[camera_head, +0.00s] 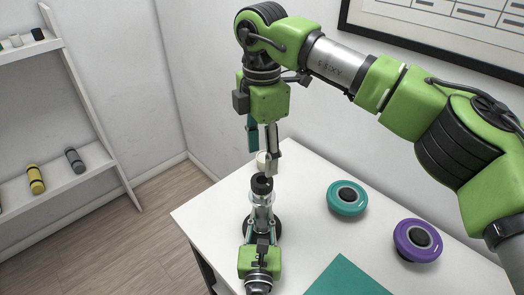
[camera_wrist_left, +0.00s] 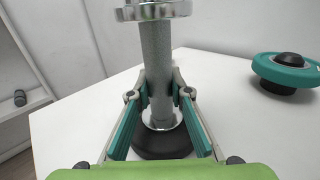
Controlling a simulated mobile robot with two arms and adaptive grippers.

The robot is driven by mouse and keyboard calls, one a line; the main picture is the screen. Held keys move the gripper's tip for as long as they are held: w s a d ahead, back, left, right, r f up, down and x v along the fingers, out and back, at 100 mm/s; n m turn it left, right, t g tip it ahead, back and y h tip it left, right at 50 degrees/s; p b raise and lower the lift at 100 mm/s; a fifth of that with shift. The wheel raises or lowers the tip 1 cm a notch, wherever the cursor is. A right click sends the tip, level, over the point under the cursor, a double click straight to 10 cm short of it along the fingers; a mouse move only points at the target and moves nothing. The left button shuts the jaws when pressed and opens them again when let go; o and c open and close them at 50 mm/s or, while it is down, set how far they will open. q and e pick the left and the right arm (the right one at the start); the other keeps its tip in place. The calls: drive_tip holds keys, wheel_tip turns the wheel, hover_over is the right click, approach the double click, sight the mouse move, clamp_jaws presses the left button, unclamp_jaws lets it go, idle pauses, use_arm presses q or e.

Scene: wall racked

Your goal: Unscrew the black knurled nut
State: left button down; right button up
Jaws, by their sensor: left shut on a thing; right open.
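The black nut (camera_head: 262,184) sits on top of an upright post on the white table. The post (camera_wrist_left: 157,62) is grey and textured in the left wrist view, with a silver flange (camera_wrist_left: 154,11) above and a dark round base (camera_wrist_left: 164,146) below. My left gripper (camera_wrist_left: 160,92) is shut on the post's lower part, one finger on each side; it also shows low in the head view (camera_head: 261,232). My right gripper (camera_head: 262,156) points down, open, just above the nut and apart from it. The nut is outside the left wrist view.
A small cream piece (camera_head: 262,161) shows near the right fingertips; its exact place is unclear. A teal disc (camera_head: 346,198) and a purple disc (camera_head: 417,240) with black centres lie right on the table (camera_head: 303,213). A teal mat (camera_head: 345,279) lies in front. A shelf (camera_head: 62,183) stands left.

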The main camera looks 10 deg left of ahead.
sight(262, 179)
drive_tip(key=m, duration=0.5)
drive_tip(key=shift+m, duration=0.3)
drive_tip(key=shift+f, duration=4)
